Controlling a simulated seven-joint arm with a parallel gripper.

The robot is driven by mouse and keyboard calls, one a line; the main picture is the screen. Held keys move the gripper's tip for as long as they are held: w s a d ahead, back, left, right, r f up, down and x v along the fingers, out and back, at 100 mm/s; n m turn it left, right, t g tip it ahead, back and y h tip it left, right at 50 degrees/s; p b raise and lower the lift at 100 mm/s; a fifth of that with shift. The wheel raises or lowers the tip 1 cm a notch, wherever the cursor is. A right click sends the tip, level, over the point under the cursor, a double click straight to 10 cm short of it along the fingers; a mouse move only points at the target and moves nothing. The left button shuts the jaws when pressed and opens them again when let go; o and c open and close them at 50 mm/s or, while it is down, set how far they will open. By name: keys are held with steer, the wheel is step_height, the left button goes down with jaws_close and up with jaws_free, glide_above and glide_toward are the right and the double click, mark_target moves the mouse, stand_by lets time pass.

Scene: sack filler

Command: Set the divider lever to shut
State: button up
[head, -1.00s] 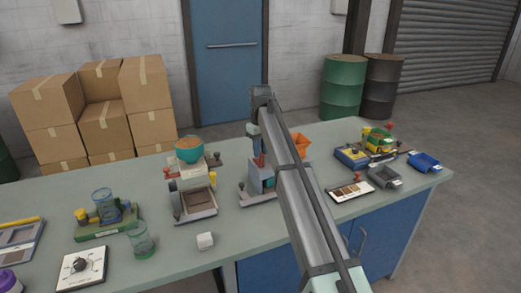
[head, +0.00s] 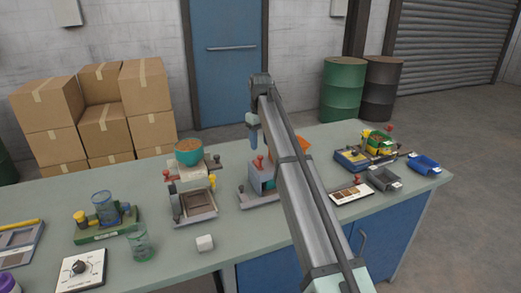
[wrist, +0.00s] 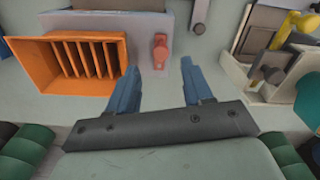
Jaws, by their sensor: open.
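The divider has an orange slatted hopper (wrist: 88,62) and a grey body (wrist: 145,24) in the wrist view. A red lever (wrist: 160,50) stands at its side. In the head view, the divider's grey-blue body (head: 262,178) is on the bench with the red lever (head: 259,162) above it; my arm covers much of the orange hopper (head: 304,142). My gripper (wrist: 159,68) is open and empty, its blue fingers either side of the lever as the wrist view looks down. In the head view, my gripper (head: 253,146) is above the lever, apparently clear of it. I cannot read the lever's setting.
A machine with a teal bowl (head: 189,152) stands left of the divider. A sample card (head: 350,191) and grey (head: 383,180) and blue (head: 425,164) scoops lie to the right. Bare bench lies in front of the divider.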

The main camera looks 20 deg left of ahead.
mark_target(261, 156)
step_height(261, 156, up, 9)
stand_by(0.4)
stand_by(0.4)
